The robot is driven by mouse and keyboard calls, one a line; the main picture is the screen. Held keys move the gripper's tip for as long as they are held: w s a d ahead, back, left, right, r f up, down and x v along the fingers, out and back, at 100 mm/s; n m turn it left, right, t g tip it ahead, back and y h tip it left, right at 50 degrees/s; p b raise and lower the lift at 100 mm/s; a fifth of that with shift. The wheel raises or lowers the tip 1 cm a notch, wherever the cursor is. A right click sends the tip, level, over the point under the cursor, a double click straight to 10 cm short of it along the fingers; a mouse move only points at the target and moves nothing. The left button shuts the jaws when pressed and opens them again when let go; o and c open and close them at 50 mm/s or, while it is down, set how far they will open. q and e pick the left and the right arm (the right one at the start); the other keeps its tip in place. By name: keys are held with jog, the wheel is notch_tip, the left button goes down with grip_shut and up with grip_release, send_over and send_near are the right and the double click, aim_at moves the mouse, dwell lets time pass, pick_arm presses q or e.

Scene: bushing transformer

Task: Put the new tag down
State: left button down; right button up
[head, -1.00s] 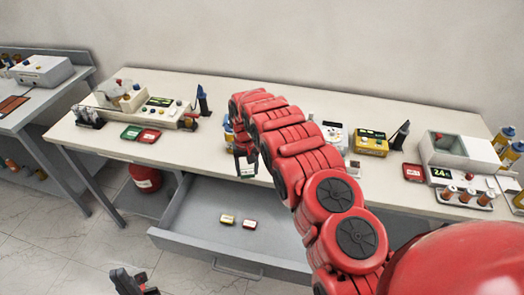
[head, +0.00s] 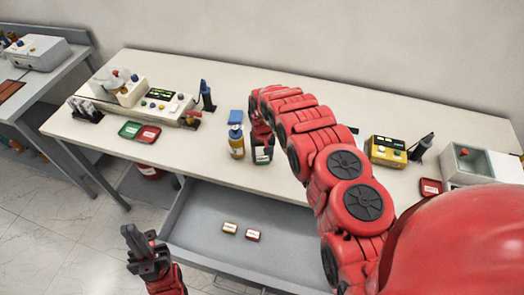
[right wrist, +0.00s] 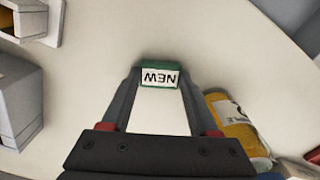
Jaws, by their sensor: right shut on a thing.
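The new tag (right wrist: 160,77) is a small green block with a white label reading NEW, upside down in the right wrist view. My right gripper (right wrist: 158,80) is shut on it, with a finger at each side. In the head view my right gripper (head: 262,155) is over the front part of the white table (head: 330,180), just right of an amber bottle. I cannot tell if the tag touches the table top. My left gripper (head: 146,250) is low, left of the open drawer; its finger gap is unclear.
The open drawer (head: 200,240) holds yellow (head: 230,228) and red (head: 253,235) tags. A yellow device (head: 386,151) stands right.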

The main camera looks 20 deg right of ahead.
aim_at(262, 158)
jog(key=shift+w+f, duration=0.15)
jog(key=o, duration=1.1)
jog(key=shift+c, duration=0.2)
jog(key=shift+o, duration=1.3)
jog(key=shift+r, duration=0.2)
jog(key=shift+s, duration=0.25)
jog(key=shift+w, duration=0.15)
notch_tip(262, 158, up, 6)
jog(key=b, duration=0.3)
notch_tip(262, 158, up, 6)
jog(key=p, duration=0.4)
jog(key=shift+p, duration=0.3)
